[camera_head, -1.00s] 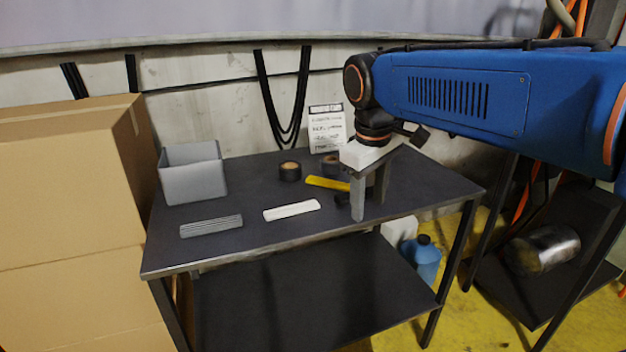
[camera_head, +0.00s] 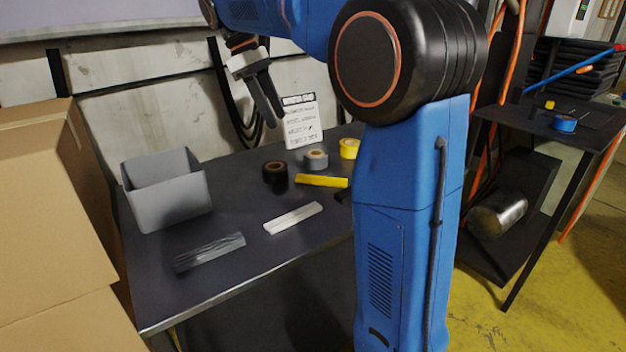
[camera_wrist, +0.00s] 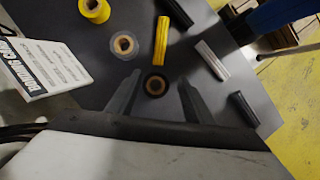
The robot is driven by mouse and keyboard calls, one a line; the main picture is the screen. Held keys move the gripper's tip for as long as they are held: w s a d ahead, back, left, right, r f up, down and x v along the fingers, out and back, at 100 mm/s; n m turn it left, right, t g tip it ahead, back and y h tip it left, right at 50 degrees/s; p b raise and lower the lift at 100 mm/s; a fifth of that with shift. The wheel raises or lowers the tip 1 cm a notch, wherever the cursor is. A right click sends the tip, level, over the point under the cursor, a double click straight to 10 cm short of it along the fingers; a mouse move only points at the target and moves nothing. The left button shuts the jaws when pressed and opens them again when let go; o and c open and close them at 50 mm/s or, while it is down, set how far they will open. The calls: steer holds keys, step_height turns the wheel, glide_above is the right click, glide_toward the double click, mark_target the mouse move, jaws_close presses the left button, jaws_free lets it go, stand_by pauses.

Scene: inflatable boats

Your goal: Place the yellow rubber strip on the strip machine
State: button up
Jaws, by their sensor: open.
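The yellow rubber strip (camera_head: 320,181) lies flat on the dark table, right of a white strip (camera_head: 293,218) and a grey strip (camera_head: 209,252). The yellow strip also shows in the wrist view (camera_wrist: 161,42), beyond the fingertips. My gripper (camera_head: 277,115) is raised over the back of the table, fingers pointing down. In the wrist view my gripper (camera_wrist: 160,80) has its fingers apart and nothing between them; a black tape roll (camera_wrist: 155,85) shows below in the gap. I cannot pick out the strip machine with certainty.
A grey bin (camera_head: 168,190) stands at the table's left, beside cardboard boxes (camera_head: 50,215). Tape rolls (camera_head: 275,172) and an upright printed card (camera_head: 301,123) are at the back. A second dark table (camera_head: 590,137) at the right holds a blue roll (camera_head: 565,123).

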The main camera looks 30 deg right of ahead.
glide_toward(305, 176)
steer(key=shift+s+d+f, duration=0.1)
steer(key=shift+s+f, duration=0.15)
steer(key=shift+f, duration=0.2)
steer(key=shift+s+f, duration=0.25)
steer(key=shift+f, duration=0.25)
steer(key=shift+x, duration=2.75)
steer(key=shift+w+d, duration=0.1)
steer(key=shift+w, duration=0.05)
jaws_close()
steer(key=shift+r, duration=0.15)
step_height(305, 176, up, 10)
